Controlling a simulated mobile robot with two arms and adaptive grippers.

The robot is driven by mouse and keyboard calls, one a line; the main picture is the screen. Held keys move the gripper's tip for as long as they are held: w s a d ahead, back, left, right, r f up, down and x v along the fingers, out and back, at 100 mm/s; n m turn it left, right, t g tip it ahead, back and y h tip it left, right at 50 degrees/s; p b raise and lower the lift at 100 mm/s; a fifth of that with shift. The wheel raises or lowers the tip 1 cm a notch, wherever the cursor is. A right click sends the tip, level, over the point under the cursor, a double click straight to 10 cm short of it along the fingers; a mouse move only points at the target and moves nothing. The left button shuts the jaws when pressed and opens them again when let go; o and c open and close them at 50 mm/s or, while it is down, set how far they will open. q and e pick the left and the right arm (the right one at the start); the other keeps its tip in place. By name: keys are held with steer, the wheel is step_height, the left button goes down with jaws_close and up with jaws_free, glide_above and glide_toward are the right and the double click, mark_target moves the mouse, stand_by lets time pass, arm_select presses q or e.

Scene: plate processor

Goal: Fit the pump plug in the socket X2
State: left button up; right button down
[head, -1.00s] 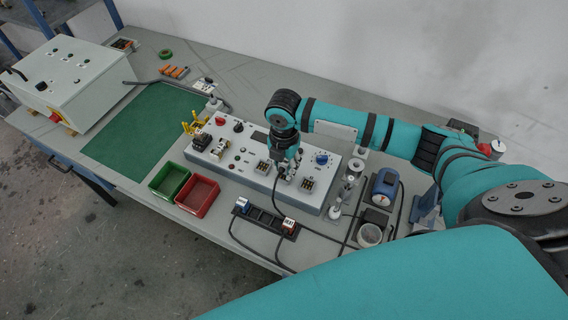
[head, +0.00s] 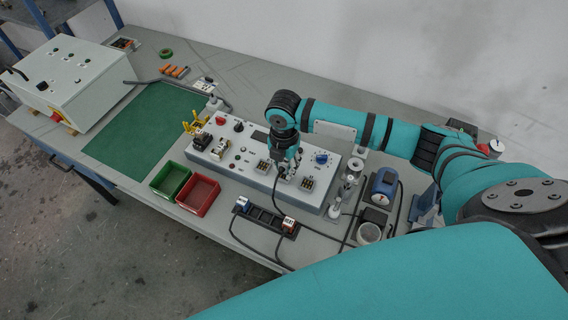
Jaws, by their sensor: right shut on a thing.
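My right gripper (head: 286,172) points down over the front of the grey control box (head: 228,162), between two square multi-pin sockets. One socket (head: 263,167) is just left of the gripper and the other socket (head: 307,184) just right of it. The gripper is shut on the pump plug, which is mostly hidden by the fingers. A dark cable (head: 275,190) hangs from it. I cannot tell whether the plug touches the box. The socket labels are too small to read, so I cannot tell which is X2. My left gripper is not in view.
Green (head: 170,166) and red (head: 182,204) bins stand left. A blue pump-like unit (head: 384,184) stands right. The green mat is clear.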

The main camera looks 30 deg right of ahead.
steer(key=shift+r, duration=0.1)
stand_by(0.3)
steer(key=shift+p, duration=0.4)
steer(key=shift+f+b, duration=0.4)
steer(key=shift+f, duration=0.95)
steer(key=c, duration=0.9)
jaws_free()
steer(key=shift+c, duration=0.2)
step_height(320, 180, up, 12)
steer(key=shift+r, duration=0.1)
